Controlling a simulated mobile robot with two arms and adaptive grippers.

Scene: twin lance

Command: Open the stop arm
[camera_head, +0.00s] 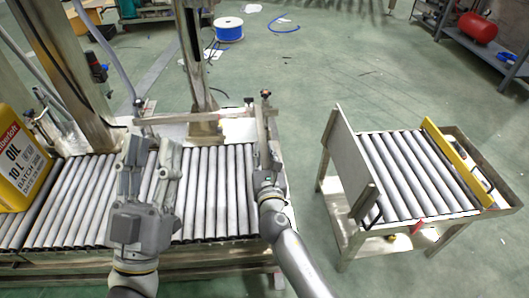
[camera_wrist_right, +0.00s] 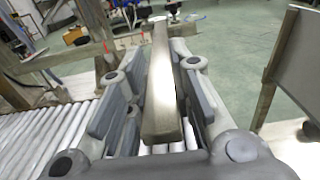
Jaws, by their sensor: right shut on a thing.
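The stop arm appears to be the pale metal bar (camera_head: 260,138) at the right end of the roller conveyor, running from a black-knobbed post toward me. In the right wrist view the bar (camera_wrist_right: 160,92) lies lengthwise between the fingers. My right gripper (camera_head: 266,172) is shut on this bar near its close end; the fingers hide part of it. My left gripper (camera_head: 154,140) is open and empty above the conveyor rollers (camera_head: 205,190), its fingers pointing away from me.
A yellow oil can (camera_head: 22,165) stands at the left on the conveyor. A crosswise rail (camera_head: 185,117) and upright posts stand behind the rollers. A roller cart (camera_head: 400,175) with an upright panel (camera_head: 347,155) stands at the right, with clear floor between.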

